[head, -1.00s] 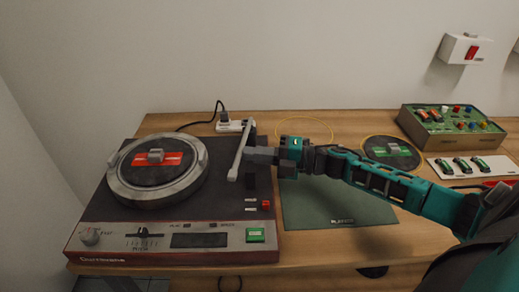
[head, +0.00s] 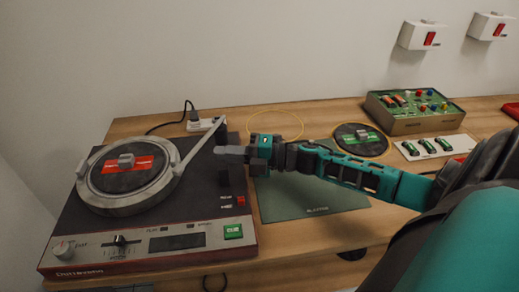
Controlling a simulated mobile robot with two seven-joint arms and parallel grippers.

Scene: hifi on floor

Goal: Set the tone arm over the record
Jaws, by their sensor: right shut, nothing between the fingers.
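The turntable (head: 85,232) sits at the left of the table. A dark record with a red label (head: 118,180) lies on its round platter (head: 118,206). The pale tone arm (head: 203,139) runs from its pivot at the back right down-left, and its front end overlaps the platter's right edge. I cannot tell how high it is above the record. My right gripper (head: 219,152) is shut and empty. Its fingertips point left, just right of the tone arm, over the turntable's right side; a small gap seems to separate them. My left gripper is not in view.
A green mat (head: 310,200) lies right of the turntable.

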